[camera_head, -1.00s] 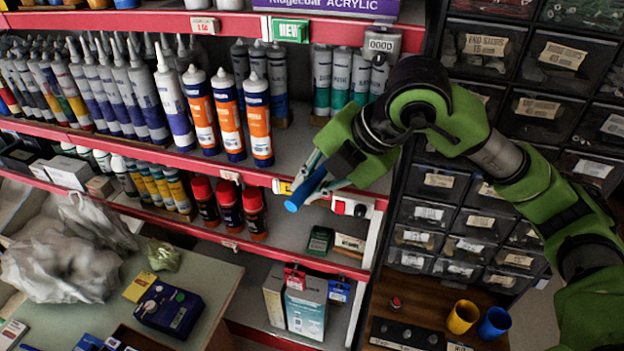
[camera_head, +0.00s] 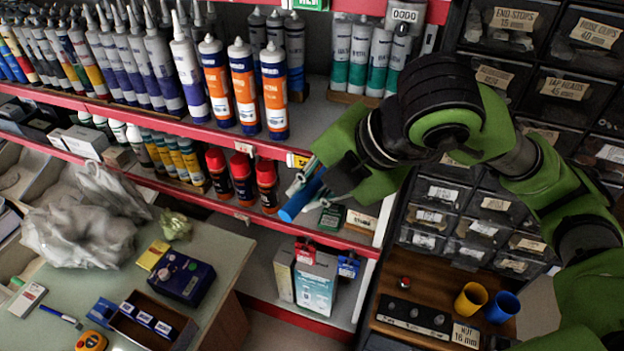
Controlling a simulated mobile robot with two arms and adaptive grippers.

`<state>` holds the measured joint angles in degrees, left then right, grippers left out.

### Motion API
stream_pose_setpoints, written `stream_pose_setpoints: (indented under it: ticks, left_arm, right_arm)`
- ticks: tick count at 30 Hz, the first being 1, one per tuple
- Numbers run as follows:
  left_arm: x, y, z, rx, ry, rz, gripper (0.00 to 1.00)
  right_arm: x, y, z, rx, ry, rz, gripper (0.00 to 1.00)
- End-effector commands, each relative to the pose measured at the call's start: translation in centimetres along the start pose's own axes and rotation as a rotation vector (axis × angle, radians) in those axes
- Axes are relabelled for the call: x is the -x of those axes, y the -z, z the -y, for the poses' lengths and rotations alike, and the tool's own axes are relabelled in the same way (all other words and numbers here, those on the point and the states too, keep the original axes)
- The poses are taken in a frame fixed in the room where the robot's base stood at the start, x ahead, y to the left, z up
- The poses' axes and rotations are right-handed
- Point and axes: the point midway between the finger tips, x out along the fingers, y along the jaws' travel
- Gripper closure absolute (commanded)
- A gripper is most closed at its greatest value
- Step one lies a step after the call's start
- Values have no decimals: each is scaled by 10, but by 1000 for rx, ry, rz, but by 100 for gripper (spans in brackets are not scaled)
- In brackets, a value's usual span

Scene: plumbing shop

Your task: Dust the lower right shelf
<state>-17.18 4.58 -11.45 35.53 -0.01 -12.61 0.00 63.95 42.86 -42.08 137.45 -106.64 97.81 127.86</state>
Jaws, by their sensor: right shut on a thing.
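My right gripper (camera_head: 316,192) comes in from the right and is shut on a blue cylinder (camera_head: 301,198), held tilted at the right end of the shelving. The cylinder's far parts are partly hidden by the fingers. Behind and below it is the lower shelf (camera_head: 280,226) with a red front edge. On its right part sit a dark green box (camera_head: 331,217) and a small labelled block (camera_head: 361,221), close behind the gripper. Red-capped cans (camera_head: 242,180) stand to the left of the cylinder. I cannot tell whether the cylinder touches the shelf. My left gripper is out of view.
Orange and white cartridges (camera_head: 245,90) crowd the shelf above. Boxes (camera_head: 315,280) stand on the bottom shelf. A counter (camera_head: 215,240) with a plastic bag is at lower left. Drawers (camera_head: 480,225) and yellow (camera_head: 470,299) and blue cups (camera_head: 500,306) are at right.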

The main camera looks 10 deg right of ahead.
Motion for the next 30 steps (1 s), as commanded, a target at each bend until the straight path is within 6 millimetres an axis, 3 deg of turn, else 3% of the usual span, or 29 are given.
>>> stream_pose_setpoints:
  ticks: [15,30]
  left_arm:
    - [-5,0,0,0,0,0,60]
    - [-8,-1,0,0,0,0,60]
  right_arm:
    - [6,40,7,3,-4,-1,100]
    - [8,51,10,1,-2,0,100]
